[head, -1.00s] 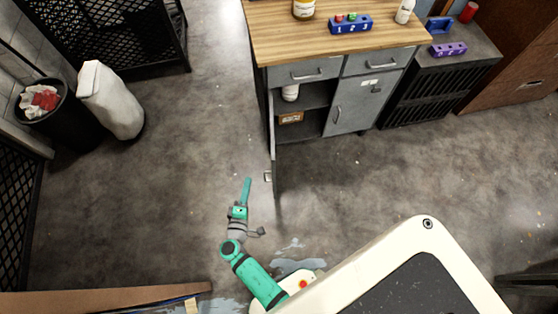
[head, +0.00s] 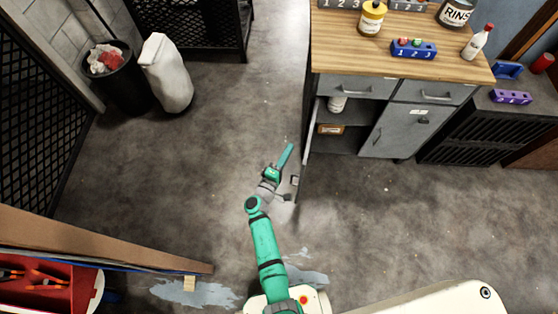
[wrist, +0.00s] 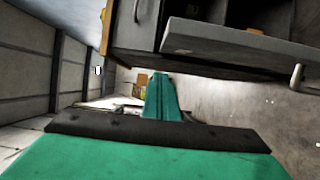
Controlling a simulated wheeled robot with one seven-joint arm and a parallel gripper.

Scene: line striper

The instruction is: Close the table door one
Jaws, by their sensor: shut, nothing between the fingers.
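The wooden-topped table (head: 390,58) stands at the upper right in the head view. Its left door (head: 304,160) stands open, seen nearly edge-on and swung out toward me, with a handle (head: 294,181) on its left face. In the wrist view a grey door panel (wrist: 245,48) with a light handle (wrist: 297,77) crosses the upper right. My teal gripper (head: 286,155) is shut and empty, just left of the open door on its outer side; I cannot tell whether it touches. It also shows in the wrist view (wrist: 162,92), below and left of the panel.
The right door (head: 397,130) is closed. A white bottle (head: 337,103) and a brown box (head: 331,129) sit in the open compartment. A black bin (head: 122,85) and a white sack (head: 168,75) stand at the upper left. Floor left of my gripper is clear.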

